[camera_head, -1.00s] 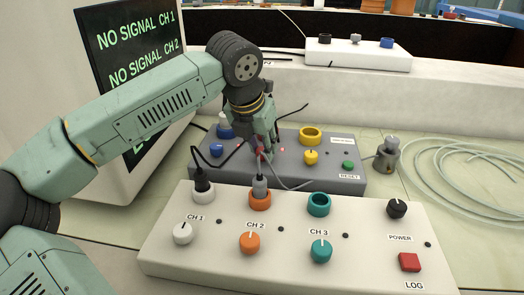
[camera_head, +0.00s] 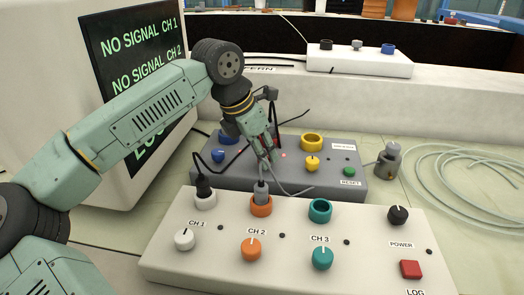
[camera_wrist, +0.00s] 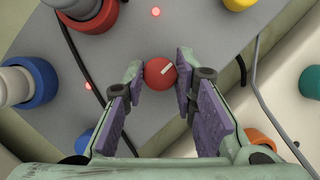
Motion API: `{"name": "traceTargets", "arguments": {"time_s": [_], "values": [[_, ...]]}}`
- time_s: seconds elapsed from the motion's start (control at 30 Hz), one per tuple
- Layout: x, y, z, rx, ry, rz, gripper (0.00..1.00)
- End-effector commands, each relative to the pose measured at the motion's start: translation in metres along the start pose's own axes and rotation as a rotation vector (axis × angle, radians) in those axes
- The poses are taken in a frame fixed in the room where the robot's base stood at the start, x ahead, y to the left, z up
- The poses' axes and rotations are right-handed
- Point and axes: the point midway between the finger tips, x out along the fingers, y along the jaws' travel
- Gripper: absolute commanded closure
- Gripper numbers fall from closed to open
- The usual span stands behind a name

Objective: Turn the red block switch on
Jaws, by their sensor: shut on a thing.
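The red knob (camera_wrist: 160,72) is round with a white mark pointing up and right in the wrist view. It sits on the grey block (camera_head: 325,182), which also has a blue and a yellow knob. My gripper (camera_wrist: 158,76) is shut on the red knob, with a purple-padded finger on each side. In the head view my gripper (camera_head: 269,150) reaches down over the middle of the grey block and hides most of the red knob. A red-ringed socket (camera_wrist: 92,18) on the block shows at the upper left of the wrist view, with a plug in it.
Red lights (camera_wrist: 155,12) glow on the block. The white front box (camera_head: 300,255) has a grey plug (camera_head: 261,195) in its orange socket and a black plug (camera_head: 203,187) in its white one. Cables run close to my fingers. The green RESET button (camera_head: 349,171) is at the right.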

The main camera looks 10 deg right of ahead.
Motion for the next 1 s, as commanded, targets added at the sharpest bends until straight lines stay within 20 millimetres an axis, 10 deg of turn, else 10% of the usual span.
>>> {"name": "traceTargets", "arguments": {"time_s": [0.27,0.3,0.57,1.0], "values": [[0.000,0.000,0.001,0.002,-0.001,0.000,1.00],[0.000,0.000,0.001,0.002,-0.001,0.000,0.72],[0.000,0.000,0.000,0.001,0.000,0.001,0.55],[-0.011,0.001,0.000,0.000,0.001,0.004,0.54]]}}
